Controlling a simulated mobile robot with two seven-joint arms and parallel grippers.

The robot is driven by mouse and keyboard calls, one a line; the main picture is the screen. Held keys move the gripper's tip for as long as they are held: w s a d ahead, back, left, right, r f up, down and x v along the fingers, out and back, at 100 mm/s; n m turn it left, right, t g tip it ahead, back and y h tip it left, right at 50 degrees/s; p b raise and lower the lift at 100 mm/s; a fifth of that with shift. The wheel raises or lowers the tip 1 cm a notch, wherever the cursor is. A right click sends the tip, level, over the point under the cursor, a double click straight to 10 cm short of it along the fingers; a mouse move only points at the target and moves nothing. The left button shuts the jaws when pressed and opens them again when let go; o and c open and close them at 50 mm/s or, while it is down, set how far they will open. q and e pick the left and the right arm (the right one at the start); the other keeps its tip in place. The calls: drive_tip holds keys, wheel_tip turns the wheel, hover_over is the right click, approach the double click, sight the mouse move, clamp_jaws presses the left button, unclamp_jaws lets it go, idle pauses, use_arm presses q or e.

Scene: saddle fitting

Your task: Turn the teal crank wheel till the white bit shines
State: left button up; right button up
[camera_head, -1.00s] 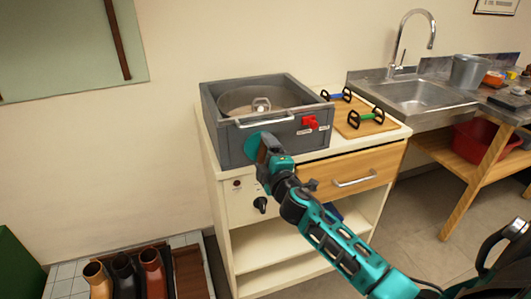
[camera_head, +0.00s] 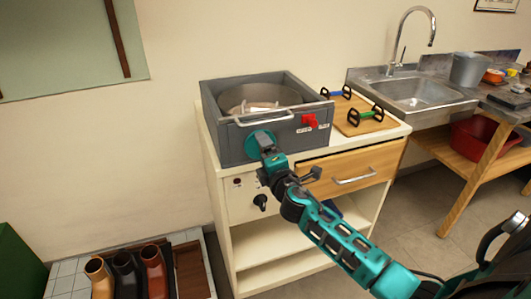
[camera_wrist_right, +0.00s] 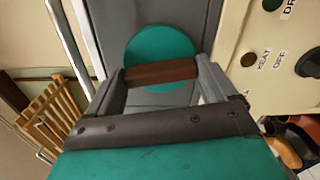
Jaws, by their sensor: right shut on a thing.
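The teal crank wheel (camera_head: 258,140) is on the front of a grey open-topped box (camera_head: 245,152). It also shows as a teal disc in the right wrist view (camera_wrist_right: 150,45). My right gripper (camera_head: 265,155) is at the wheel. In the wrist view its fingers (camera_wrist_right: 162,78) are shut on the wheel's brown handle (camera_wrist_right: 162,73). A round metal pan (camera_head: 235,100) sits inside the box, with a small bright piece (camera_head: 262,106) low in it. I cannot tell whether a white bit shines. My left gripper is not in view.
The box stands on a cream cabinet (camera_head: 285,215) with a black knob (camera_head: 261,201). A red switch (camera_head: 309,121) is on the box front. A wooden board (camera_head: 362,122) with handled tools lies to the right, before a sink (camera_head: 420,95).

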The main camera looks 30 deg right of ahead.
drive_tip(key=o, duration=0.8)
drive_tip(key=shift+o, duration=0.2)
drive_tip(key=shift+s, duration=0.1)
drive_tip(key=v, duration=1.2)
drive_tip(key=shift+s+b, duration=0.35)
drive_tip(key=shift+s, duration=0.05)
drive_tip(key=shift+a, duration=0.1)
